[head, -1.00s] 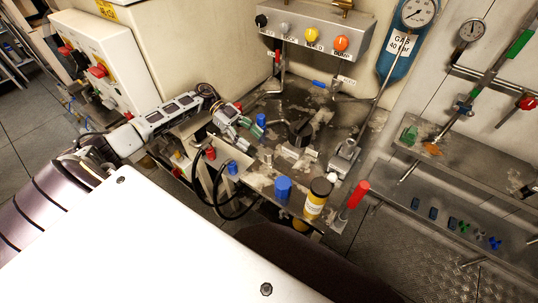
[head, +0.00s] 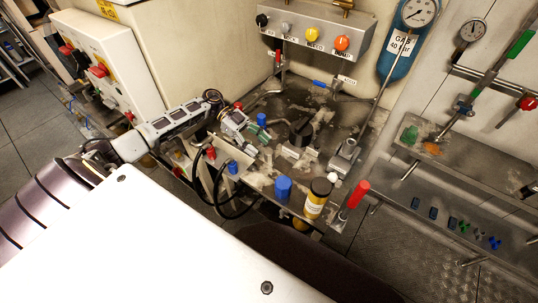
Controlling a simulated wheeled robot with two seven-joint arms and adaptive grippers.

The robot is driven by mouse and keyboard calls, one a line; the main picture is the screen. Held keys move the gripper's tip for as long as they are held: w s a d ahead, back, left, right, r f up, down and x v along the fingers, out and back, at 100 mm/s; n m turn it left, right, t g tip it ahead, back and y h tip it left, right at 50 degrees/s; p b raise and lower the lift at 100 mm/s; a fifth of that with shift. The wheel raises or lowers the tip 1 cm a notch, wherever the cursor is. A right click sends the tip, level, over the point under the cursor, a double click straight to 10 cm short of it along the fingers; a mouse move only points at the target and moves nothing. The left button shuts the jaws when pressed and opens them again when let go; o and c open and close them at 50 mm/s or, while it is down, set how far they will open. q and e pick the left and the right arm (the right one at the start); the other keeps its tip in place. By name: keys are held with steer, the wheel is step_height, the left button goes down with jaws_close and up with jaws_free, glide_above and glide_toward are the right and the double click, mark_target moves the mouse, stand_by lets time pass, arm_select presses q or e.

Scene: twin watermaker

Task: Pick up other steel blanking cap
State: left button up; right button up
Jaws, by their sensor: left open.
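My left arm comes in from the left and my left gripper (head: 257,137) is over the left part of the grimy steel bench top (head: 262,184). Its greenish fingers are apart and I see nothing held between them. A small pale metal piece (head: 267,155) stands upright on the bench just below the fingertips; it may be a steel blanking cap, but it is too small to be sure. A blue cap (head: 262,119) shows just beyond the fingers. My right gripper is not in view.
Black hoses (head: 213,190) loop at the left. A valve block (head: 300,135) sits mid-bench. A control box (head: 314,33) hangs behind.

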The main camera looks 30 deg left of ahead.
mark_target(266, 150)
arm_select(q)
steer(key=shift+x, duration=2.05)
steer(key=shift+c, duration=0.3)
steer(key=c, duration=1.1)
steer(key=shift+o, duration=0.2)
steer(key=shift+r, duration=0.1)
